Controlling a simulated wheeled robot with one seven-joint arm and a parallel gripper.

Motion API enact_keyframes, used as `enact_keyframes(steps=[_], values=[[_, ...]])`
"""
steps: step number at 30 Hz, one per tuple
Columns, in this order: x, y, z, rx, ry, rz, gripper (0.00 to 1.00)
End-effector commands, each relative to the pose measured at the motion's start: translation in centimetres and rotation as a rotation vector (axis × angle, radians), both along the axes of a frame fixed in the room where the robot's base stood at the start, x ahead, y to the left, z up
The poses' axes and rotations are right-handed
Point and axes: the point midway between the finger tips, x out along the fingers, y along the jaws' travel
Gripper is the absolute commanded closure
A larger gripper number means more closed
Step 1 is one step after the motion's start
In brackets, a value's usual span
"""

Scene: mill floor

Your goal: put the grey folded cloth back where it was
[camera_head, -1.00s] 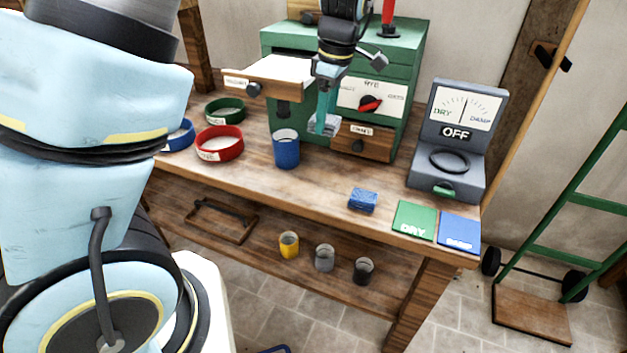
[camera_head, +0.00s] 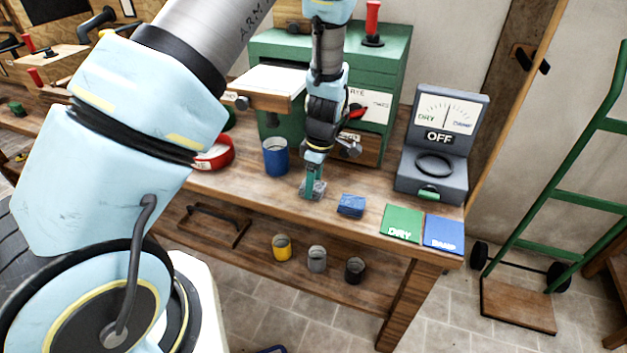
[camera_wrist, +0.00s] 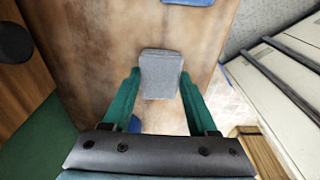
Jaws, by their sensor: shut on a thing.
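The grey folded cloth (camera_wrist: 161,76) sits between the two green fingers of my gripper (camera_wrist: 160,88) in the wrist view. In the head view the cloth (camera_head: 314,189) shows under the fingertips of my gripper (camera_head: 312,182). My gripper is shut on it, pointing down, low over the front part of the wooden bench (camera_head: 265,196). I cannot tell whether the cloth touches the bench top. A blue folded block-like thing (camera_head: 351,205) lies just to its right.
A blue cup (camera_head: 275,157) stands left of my gripper. Green (camera_head: 401,223) and blue (camera_head: 444,234) pads lie at the bench's right front, below a grey dial meter (camera_head: 431,175). A green cabinet (camera_head: 383,72) stands behind. Several small cups sit on the lower shelf (camera_head: 335,291).

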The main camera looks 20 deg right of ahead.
Motion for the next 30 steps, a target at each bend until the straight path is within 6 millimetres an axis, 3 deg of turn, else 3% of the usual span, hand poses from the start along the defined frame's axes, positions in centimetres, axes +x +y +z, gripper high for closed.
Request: enact_keyframes(steps=[11,12,19,30], values=[[0.01,-0.02,-0.53,-0.001,-0.001,0.000,1.00],[0.01,-0.03,-0.45,-0.001,-0.001,0.000,0.38],[0.01,-0.02,-0.41,-0.001,-0.001,0.000,0.12],[0.00,-0.12,0.21,-0.002,-0.002,0.000,0.11]])
